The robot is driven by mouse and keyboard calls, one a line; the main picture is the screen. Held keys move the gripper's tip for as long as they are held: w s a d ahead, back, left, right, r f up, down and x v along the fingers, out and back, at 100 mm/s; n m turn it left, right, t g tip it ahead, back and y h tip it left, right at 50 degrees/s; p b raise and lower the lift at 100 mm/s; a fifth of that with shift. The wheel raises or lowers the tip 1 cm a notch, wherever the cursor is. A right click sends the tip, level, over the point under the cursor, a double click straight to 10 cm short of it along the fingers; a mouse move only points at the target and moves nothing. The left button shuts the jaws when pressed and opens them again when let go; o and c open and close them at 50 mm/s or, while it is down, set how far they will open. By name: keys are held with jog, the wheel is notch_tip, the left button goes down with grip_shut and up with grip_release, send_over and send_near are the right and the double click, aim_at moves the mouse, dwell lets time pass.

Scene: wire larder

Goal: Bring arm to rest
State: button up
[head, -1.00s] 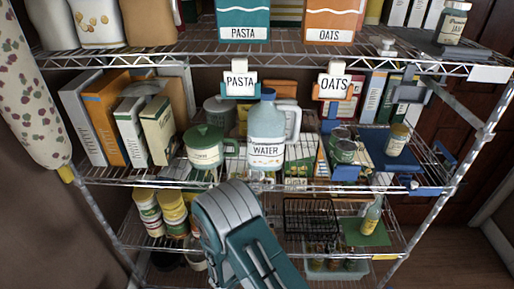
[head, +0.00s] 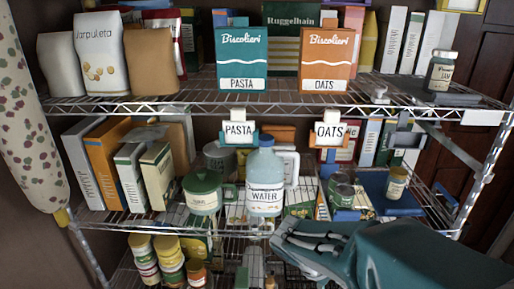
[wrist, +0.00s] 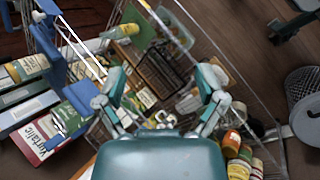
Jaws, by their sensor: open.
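Beyond the fingers are a dark wire basket (wrist: 160,70) and the lower shelf.
The wire rack's middle shelf holds a water jug (head: 265,185), a green-lidded pot (head: 202,192) and several cans and boxes. A teal pasta box (head: 241,58) and an orange oats box (head: 327,58) stand above. In the wrist view a wire bin (wrist: 304,95) stands on the floor.

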jog(key=s+a+r+m+t+y, duration=0.1)
jog(key=s+r+m+t+y, duration=0.3)
jog(key=s+r, duration=0.6)
jog(key=m+y, duration=0.2)
jog(key=m, duration=0.1)
jog(key=shift+s+a+y, duration=0.25)
jog(key=shift+a+y, duration=0.05)
jog(key=shift+a, duration=0.05)
jog(key=shift+o, duration=0.6)
jog(key=shift+s+a+r, duration=0.1)
jog(key=shift+s, duration=0.05)
